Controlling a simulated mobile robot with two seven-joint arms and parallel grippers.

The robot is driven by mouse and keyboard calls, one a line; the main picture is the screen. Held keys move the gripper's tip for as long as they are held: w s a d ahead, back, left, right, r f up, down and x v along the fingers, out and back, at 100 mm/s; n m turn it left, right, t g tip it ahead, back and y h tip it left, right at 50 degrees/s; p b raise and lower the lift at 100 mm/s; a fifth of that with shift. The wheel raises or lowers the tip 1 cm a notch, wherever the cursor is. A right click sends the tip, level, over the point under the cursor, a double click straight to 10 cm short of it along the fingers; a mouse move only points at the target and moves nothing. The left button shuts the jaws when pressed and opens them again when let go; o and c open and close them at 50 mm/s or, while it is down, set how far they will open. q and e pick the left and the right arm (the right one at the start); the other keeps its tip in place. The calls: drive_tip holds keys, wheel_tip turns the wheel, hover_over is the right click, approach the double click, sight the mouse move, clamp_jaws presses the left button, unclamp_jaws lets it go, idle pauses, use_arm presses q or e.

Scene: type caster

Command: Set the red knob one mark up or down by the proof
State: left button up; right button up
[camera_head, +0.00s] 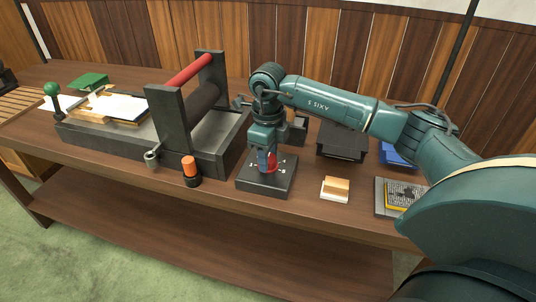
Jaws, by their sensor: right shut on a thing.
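The red knob (271,161) stands on top of a dark square box (264,185) with pale marks around the dial. My right gripper (264,160) points down over the box and is shut on the red knob. Its fingers hide part of the knob and the dial, so I cannot tell which mark the knob points to. A proof press with a red bar (187,70) and a dark roller stands to the left. White paper sheets (118,106) lie on its bed; I cannot make out any print on them. My left gripper is not in view.
An orange-topped cylinder (189,166) stands left of the box, by the press's crank. To the right are a wooden block on a white pad (335,188), a tray of type (401,195), a black box (342,142) and a blue item (396,154). The bench's front edge is close.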

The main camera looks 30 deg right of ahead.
drive_tip(key=shift+m, duration=0.4)
drive_tip(key=o, duration=1)
wheel_tip(320, 180, up, 13)
drive_tip(key=shift+r, duration=0.1)
idle(0.5)
